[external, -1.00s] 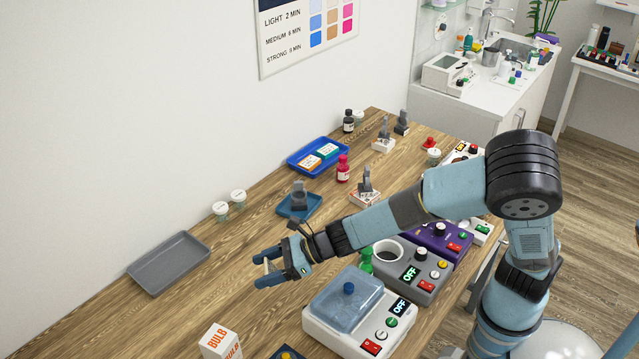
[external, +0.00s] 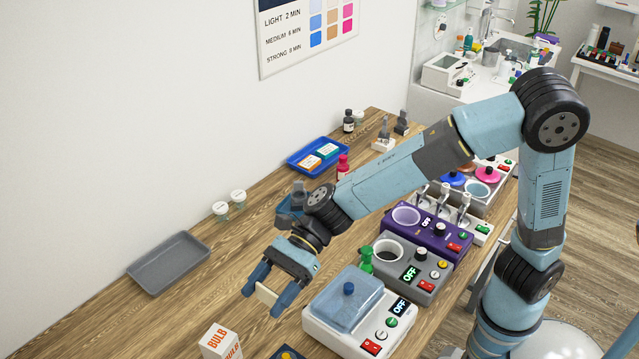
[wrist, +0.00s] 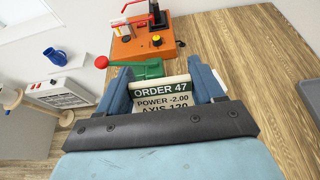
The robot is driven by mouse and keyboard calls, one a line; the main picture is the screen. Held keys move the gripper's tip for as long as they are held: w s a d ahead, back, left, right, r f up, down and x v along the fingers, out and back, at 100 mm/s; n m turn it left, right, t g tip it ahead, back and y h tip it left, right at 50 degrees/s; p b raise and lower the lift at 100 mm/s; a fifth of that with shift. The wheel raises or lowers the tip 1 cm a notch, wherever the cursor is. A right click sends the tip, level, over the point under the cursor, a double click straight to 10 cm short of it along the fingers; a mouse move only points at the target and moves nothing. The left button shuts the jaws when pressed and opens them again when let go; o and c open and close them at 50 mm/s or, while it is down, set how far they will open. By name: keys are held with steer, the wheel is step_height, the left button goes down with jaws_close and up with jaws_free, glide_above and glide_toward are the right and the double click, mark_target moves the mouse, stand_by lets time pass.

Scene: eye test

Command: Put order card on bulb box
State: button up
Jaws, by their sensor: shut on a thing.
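The order card (wrist: 160,92) is a cream card with a green band reading "ORDER 47" in the wrist view. It stands between the two fingers of my gripper (wrist: 163,84), which is shut on it. In the external view my gripper (external: 268,297) points down over the table, and the card (external: 266,294) shows as a pale piece between the blue fingers. The bulb box (external: 221,342) is a white box with orange "BULB" lettering at the bottom edge of the external view, partly cut off. My gripper is apart from it, behind and to its right.
A white device with a blue lid (external: 345,298) stands close to the right of my gripper. A grey tray (external: 169,263) lies at the left, with bare wood between. A dark blue item (external: 287,353) is beside the box. The wrist view shows an orange device (wrist: 143,46).

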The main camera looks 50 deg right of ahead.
steer(key=w+a+f, duration=0.4)
steer(key=w+a, duration=0.2)
glide_above(213, 342)
step_height(213, 342, down, 6)
steer(key=shift+r, duration=0.15)
step_height(213, 342, down, 3)
stand_by(0.3)
steer(key=o, duration=1)
